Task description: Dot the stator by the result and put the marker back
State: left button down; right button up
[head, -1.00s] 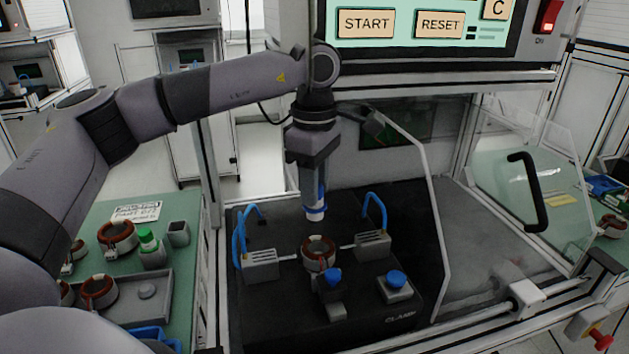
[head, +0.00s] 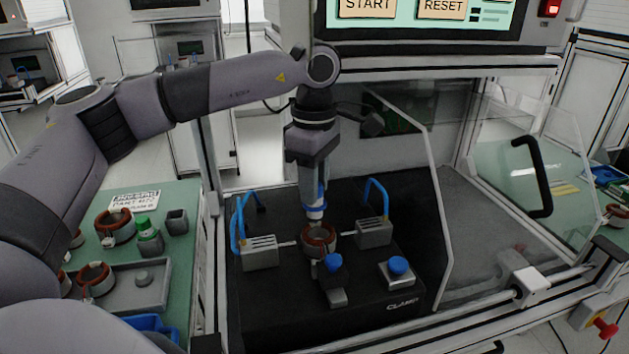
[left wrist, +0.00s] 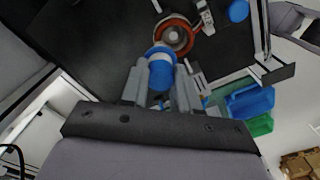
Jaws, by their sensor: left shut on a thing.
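My left gripper (head: 314,190) points down and is shut on a blue and white marker (head: 316,212). The marker is upright, its lower end just above the stator (head: 319,241), a ring with reddish-brown windings. I cannot tell whether they touch. The stator sits in the black clamp fixture (head: 370,312), between two grey blocks with blue cables. In the left wrist view, the marker's blue body (left wrist: 160,68) is between the fingers, with the stator (left wrist: 174,36) just beyond it. The machine's screen (head: 415,22) shows START and RESET; no result is visible. My right gripper is not in view.
A clear guard door with a black handle (head: 532,175) stands open at right. Blue knobs (head: 398,265) rise from the fixture's front. On the green left table are more stators (head: 115,225), a green-capped marker (head: 147,235) in a holder and a grey tray (head: 150,285).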

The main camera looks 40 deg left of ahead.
pick_arm(q)
jog(key=shift+r, duration=0.1)
jog(key=shift+r+p, duration=2.45)
jog(key=shift+r, duration=0.5)
jog(key=shift+a, duration=0.1)
